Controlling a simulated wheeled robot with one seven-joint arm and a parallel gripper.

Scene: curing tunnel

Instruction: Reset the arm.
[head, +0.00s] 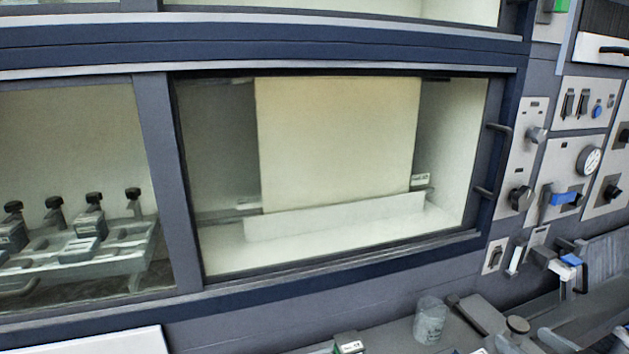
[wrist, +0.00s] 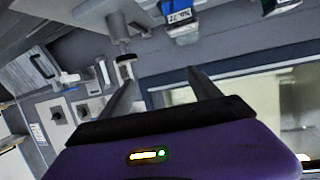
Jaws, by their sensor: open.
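My gripper (wrist: 165,92) shows in the wrist view, with its two dark fingers spread apart and nothing between them. Its purple body with a small lit strip fills the bottom of that view. The fingers point toward a grey wall with fittings and a window frame. A dark knob on a metal stem (wrist: 125,66) lies beyond the left finger; I cannot tell whether they touch. My gripper does not show in the head view.
In the head view, a glazed chamber (head: 340,262) holds a pale upright panel (head: 335,140). Clamps (head: 95,215) stand behind glass at left. Control panels (head: 575,155) with knobs, a gauge (head: 589,160) and handles line the right.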

